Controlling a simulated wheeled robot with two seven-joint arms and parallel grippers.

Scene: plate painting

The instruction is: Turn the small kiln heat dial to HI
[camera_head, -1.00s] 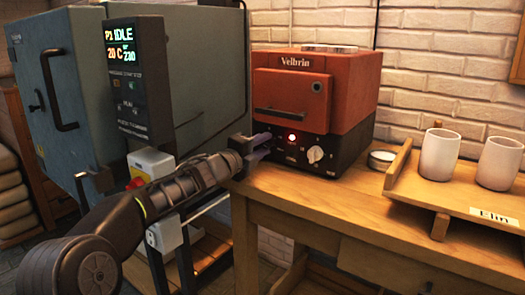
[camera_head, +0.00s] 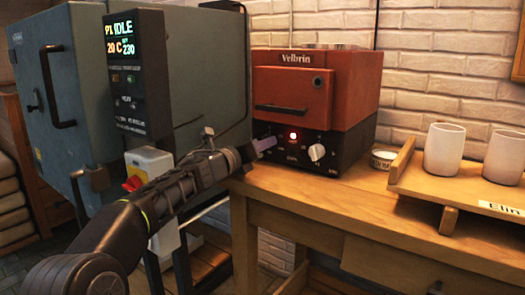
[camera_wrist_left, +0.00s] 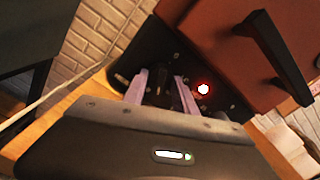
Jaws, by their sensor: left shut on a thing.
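The small red kiln (camera_head: 292,90) stands on the wooden table, with a black control panel (camera_head: 292,150) along its lower front. The panel carries a lit red lamp (camera_head: 293,136) and a pale dial (camera_head: 317,152) right of it. My left gripper (camera_head: 265,144) reaches the panel's left end, left of the lamp. In the left wrist view, its pale fingers (camera_wrist_left: 162,88) stand on either side of a dark knob, which they grip. The fingers and wrist mostly hide that knob, so its pointer and marks cannot be read. My right gripper is not in view.
A large grey-blue kiln (camera_head: 95,95) with a lit display stands close left of my arm. A round tin (camera_head: 382,160) and a wooden rack (camera_head: 430,183) with white cups (camera_head: 443,150) stand right of the small kiln. The table front (camera_head: 330,200) is clear.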

